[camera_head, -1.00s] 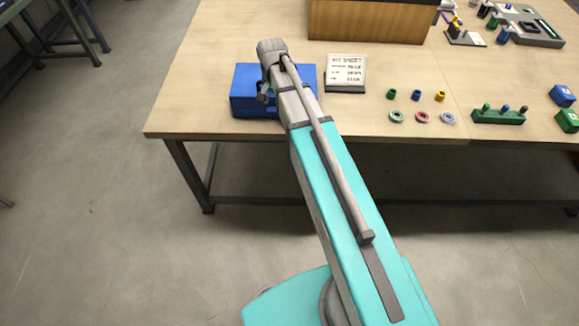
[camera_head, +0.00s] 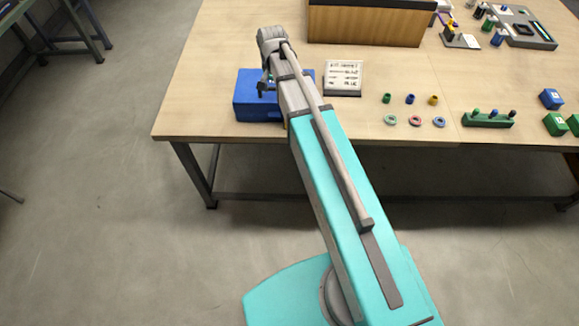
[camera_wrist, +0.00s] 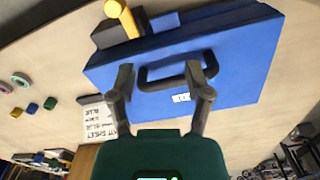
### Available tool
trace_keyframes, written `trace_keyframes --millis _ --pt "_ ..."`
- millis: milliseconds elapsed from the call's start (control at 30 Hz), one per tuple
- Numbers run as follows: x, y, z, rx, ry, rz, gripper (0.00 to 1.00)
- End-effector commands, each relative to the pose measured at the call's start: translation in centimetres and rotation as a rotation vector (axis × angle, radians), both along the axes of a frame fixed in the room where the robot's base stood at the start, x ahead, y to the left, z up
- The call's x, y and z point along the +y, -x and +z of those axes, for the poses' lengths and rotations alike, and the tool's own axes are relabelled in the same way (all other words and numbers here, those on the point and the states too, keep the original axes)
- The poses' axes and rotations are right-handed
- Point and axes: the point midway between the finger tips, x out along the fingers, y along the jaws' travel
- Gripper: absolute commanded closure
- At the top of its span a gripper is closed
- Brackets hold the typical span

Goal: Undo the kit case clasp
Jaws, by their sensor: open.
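The blue kit case (camera_head: 258,112) lies at the table's front left corner, partly hidden by my arm. In the wrist view the case (camera_wrist: 228,60) shows a black handle (camera_wrist: 176,84) and a small white label. A dark block with a yellow lever (camera_wrist: 122,15) is at the case's far left edge in that view; whether it is the clasp I cannot tell. My gripper (camera_wrist: 160,74) is open and empty, its two fingers apart over the handle area. In the head view my gripper (camera_head: 265,86) is over the case; contact cannot be told.
A printed kit sheet (camera_head: 343,78) stands right of the case. Small coloured cylinders and rings (camera_head: 415,108), a green peg block (camera_head: 488,119) and a wooden box (camera_head: 370,22) are further right. Bare tabletop (camera_head: 215,60) lies left of the case.

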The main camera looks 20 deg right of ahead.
Motion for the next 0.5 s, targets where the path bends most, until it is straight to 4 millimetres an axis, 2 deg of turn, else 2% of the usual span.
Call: trace_keyframes --millis 100,500 --pt "0.0 0.0 1.4 0.000 0.000 0.000 0.35" --pt "0.0 0.0 4.0 0.000 0.000 0.000 0.35"
